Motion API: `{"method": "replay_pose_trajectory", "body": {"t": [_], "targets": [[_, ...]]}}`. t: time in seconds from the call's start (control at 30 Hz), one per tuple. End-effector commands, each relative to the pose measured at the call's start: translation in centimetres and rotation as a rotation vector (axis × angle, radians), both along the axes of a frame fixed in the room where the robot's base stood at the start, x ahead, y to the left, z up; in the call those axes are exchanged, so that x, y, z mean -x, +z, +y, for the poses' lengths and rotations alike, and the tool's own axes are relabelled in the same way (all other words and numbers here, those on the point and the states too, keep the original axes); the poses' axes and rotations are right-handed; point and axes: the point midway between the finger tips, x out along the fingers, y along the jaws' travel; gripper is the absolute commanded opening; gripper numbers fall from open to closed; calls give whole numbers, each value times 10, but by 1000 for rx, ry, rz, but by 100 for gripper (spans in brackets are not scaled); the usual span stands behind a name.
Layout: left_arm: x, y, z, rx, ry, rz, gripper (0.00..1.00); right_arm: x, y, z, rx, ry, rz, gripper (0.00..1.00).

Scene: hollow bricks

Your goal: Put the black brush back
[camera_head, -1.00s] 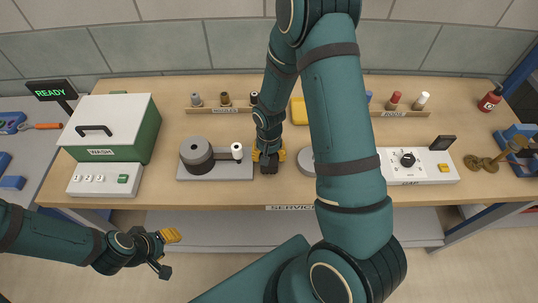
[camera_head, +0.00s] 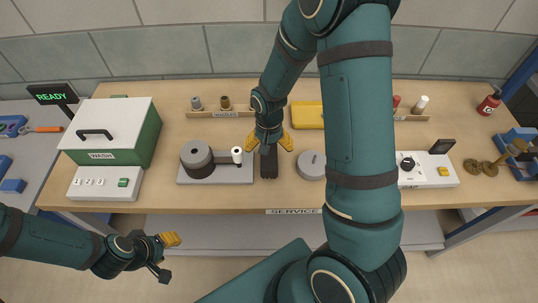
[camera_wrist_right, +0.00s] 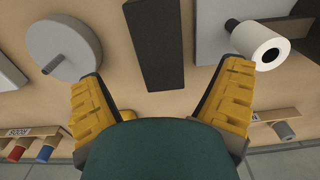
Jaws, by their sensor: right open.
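My right gripper (camera_head: 268,143) is open, with its yellow fingers spread and nothing between them. In the head view it hangs at the back end of a dark rectangular block (camera_head: 269,165) on the bench. In the right wrist view the block (camera_wrist_right: 154,42) lies flat beyond the open fingers (camera_wrist_right: 160,75). I cannot tell whether this block is the black brush. The left rack (camera_head: 236,114) holds a grey piece (camera_head: 196,103) and a brown piece (camera_head: 225,102); its right end is behind my right arm. My left gripper (camera_head: 166,256) is open and empty, off the bench front.
A grey fixture (camera_head: 215,173) with a drum and white roll stands left of the block, and a grey disc (camera_head: 311,166) stands right. A yellow tray (camera_head: 307,115) lies behind. The wash box (camera_head: 120,115) is at left. My right arm hides part of the bench.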

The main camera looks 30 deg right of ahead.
Motion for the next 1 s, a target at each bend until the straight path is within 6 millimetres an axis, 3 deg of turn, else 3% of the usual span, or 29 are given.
{"method": "replay_pose_trajectory", "body": {"t": [0.1, 0.33, 1.0], "targets": [[0, 2, 0, 0, 0, 0, 47, -1, 24, 0, 0, 0, -4, 93], [0, 3, 0, 1, 0, 0, 47, 0, 48, 0, 1, 0, -1, 93], [0, 3, 0, 1, 0, 0, 47, 0, 52, 0, 0, 0, 1, 93]]}}
